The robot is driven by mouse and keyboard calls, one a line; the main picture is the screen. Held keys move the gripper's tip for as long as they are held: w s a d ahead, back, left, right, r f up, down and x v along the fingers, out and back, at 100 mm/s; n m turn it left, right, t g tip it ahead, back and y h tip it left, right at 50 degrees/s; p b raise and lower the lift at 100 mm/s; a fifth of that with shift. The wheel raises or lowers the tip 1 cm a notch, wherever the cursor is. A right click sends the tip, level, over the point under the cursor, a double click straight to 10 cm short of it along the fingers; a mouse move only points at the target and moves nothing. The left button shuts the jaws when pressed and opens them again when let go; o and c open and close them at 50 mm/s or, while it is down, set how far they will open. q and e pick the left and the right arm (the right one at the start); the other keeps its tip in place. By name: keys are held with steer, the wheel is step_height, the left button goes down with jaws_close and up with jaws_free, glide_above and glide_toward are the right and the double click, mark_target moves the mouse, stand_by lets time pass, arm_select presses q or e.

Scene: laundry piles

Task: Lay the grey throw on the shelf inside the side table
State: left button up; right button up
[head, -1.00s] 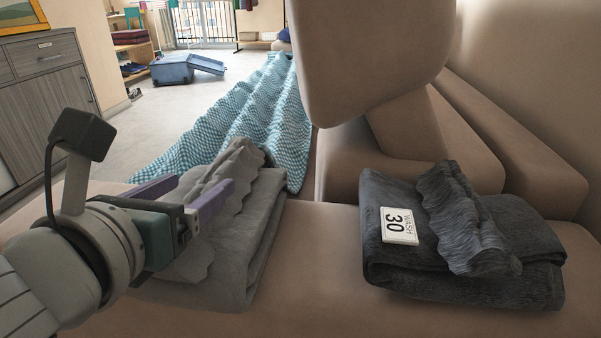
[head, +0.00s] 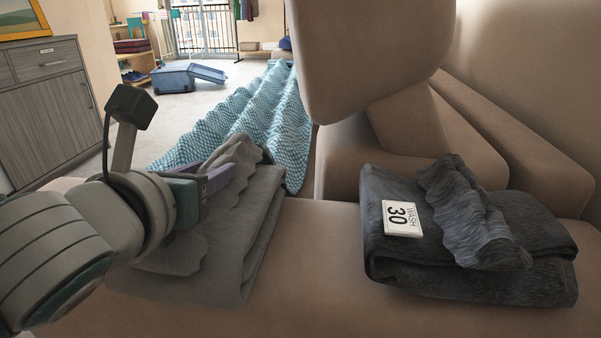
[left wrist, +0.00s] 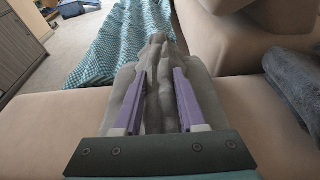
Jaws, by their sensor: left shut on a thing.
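The grey throw (head: 262,218) lies folded on the tan sofa seat, with a crumpled ridge of its cloth on top. My left gripper (head: 220,178) reaches it from the left, and its purple fingers are closed on that ridge. In the left wrist view the bunched grey cloth (left wrist: 158,60) runs between the two fingers (left wrist: 159,80). The throw still rests on the seat. I cannot make out the side table or its shelf in these views. My right gripper is not in view.
A teal checked cloth (head: 262,110) stretches behind the throw. A grey cabinet (head: 45,110) stands at the left; a blue open case (head: 175,77) lies on the floor.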

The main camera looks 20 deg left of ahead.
arm_select(q)
jaws_close()
stand_by(0.8)
